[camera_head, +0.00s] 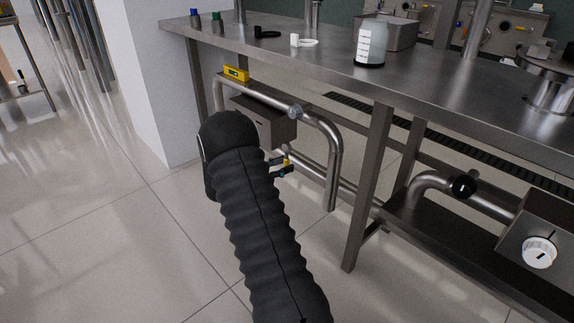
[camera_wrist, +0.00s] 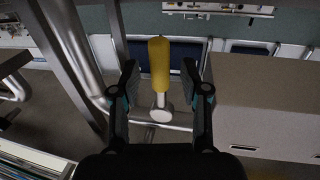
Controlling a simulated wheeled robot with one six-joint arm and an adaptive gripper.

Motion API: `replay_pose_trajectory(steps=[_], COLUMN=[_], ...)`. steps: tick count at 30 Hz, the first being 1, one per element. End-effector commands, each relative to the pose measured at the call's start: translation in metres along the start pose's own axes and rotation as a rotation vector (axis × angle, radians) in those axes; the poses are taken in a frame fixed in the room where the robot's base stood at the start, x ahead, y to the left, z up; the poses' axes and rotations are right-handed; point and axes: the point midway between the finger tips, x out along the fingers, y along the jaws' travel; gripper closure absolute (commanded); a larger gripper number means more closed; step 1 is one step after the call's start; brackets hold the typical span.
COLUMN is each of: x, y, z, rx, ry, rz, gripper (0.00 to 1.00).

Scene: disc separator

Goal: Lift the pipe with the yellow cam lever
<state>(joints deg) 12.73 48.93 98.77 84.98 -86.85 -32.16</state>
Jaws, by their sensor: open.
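In the wrist view a yellow cam lever (camera_wrist: 158,62) stands upright between the two fingers of my gripper (camera_wrist: 160,75). The fingers are open, with a gap on each side of the lever. The lever's lower end meets a round metal fitting (camera_wrist: 160,116), and a thin metal pipe (camera_wrist: 178,127) runs crosswise behind it. My arm hides much of this area, so how the lever joins the pipe is unclear.
A bent steel pipe (camera_head: 333,150) curves down under the steel table (camera_head: 440,95). A grey box (camera_head: 270,125) hangs close by; a large box (camera_wrist: 265,105) lies right of my fingers in the wrist view. A table leg (camera_head: 368,185) stands to the right. The floor at left is clear.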

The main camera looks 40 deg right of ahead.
Motion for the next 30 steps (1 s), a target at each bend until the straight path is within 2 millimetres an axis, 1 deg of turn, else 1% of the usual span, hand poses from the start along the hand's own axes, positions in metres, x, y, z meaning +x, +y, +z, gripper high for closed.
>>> replay_pose_trajectory(steps=[1,6,15,17,18,20,21,30], x=[0.006,0.016,0.017,0.017,0.017,0.017,0.017,0.017], y=[0.000,0.000,0.000,0.000,0.000,0.000,0.000,0.000], z=[0.000,0.000,0.000,0.000,0.000,0.000,0.000,0.000], rx=[0.000,0.000,0.000,0.000,0.000,0.000,0.000,-0.005], ry=[0.000,-0.001,0.000,0.000,0.000,0.000,0.000,0.001], rz=[0.001,0.000,-0.001,-0.001,-0.001,-0.001,-0.001,0.000], gripper=[0.55,0.55,0.55,0.70,0.80,0.95,1.00,1.00])
